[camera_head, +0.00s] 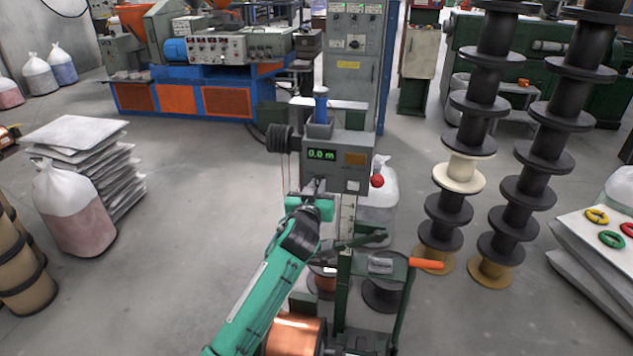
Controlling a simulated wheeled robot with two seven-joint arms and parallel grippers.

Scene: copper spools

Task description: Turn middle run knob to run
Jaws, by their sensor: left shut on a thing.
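A grey machine head (352,150) with a green lit display reading 0.0 m stands upright at the centre. My left gripper (316,187), on its green arm, reaches up to the lower left of this head's front. Its fingers are shut on a small part there, which I take to be the middle run knob. The knob is hidden by the fingers, so its setting cannot be read. A red round button (377,181) sticks out at the head's lower right. My right gripper is not in view.
A green frame with an orange handle (425,263) stands close right of my left arm. A copper spool (294,336) lies below it. Tall stacks of black spools (474,105) stand at the right. Stacked sacks (82,150) are at the left, with open floor between.

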